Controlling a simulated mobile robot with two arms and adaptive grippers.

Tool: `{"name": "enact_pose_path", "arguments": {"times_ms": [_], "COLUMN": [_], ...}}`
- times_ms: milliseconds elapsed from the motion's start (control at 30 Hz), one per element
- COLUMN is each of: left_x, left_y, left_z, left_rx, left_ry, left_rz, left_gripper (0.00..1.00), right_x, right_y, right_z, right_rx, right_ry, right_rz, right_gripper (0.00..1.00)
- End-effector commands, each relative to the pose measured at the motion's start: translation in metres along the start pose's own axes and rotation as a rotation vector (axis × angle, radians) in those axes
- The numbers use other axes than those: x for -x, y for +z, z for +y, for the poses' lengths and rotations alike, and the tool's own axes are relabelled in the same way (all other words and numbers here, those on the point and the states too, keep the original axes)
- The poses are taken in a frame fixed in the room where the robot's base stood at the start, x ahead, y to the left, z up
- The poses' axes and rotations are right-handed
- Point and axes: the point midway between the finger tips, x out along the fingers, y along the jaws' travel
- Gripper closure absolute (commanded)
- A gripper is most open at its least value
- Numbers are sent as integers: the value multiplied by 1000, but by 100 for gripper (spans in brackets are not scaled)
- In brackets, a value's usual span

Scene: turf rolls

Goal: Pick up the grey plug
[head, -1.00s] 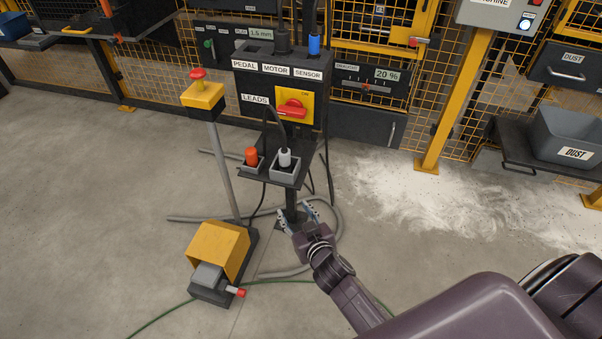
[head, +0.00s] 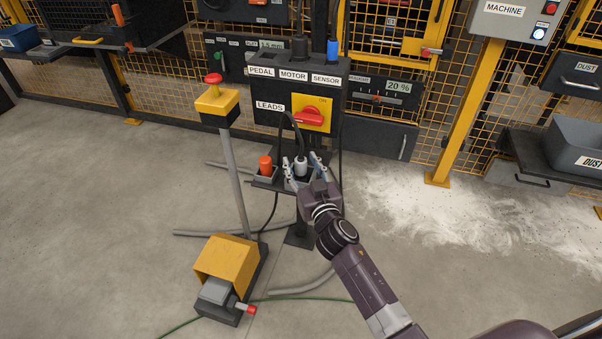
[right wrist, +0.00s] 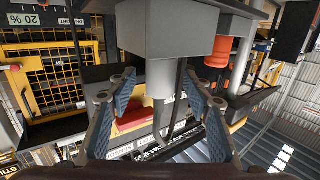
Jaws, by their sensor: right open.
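The grey plug (head: 301,167) stands upright in a grey holder on the small shelf of the black control stand, with a dark cable rising from it. My right gripper (head: 303,171) is open, its fingers on either side of the plug in the head view. In the right wrist view, which is upside down, the plug (right wrist: 159,82) shows below the grey holder (right wrist: 180,32), between the two open fingers (right wrist: 160,96). I cannot tell whether the fingers touch it. My left gripper is not in view.
An orange plug (head: 265,164) stands in its own holder to the left. The control box (head: 268,92) with a red switch (head: 309,116) rises behind. A yellow foot pedal (head: 228,261) and a button post (head: 234,180) stand left. White dust covers floor at right.

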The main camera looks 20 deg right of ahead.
Motion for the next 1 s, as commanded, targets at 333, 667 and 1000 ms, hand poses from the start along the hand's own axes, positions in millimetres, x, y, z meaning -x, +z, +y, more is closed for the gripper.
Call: {"name": "enact_pose_path", "arguments": {"times_ms": [333,667,1000], "left_x": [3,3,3], "left_y": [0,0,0], "left_z": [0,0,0], "left_rx": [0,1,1], "left_ry": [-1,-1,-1], "left_rz": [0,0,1], "left_gripper": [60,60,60], "right_x": [-5,-5,-5], "right_y": [0,0,-1], "right_z": [0,0,0], "right_rx": [0,0,0], "right_ry": [0,0,0], "right_rz": [-1,-1,1], "right_gripper": [60,96,100]}}
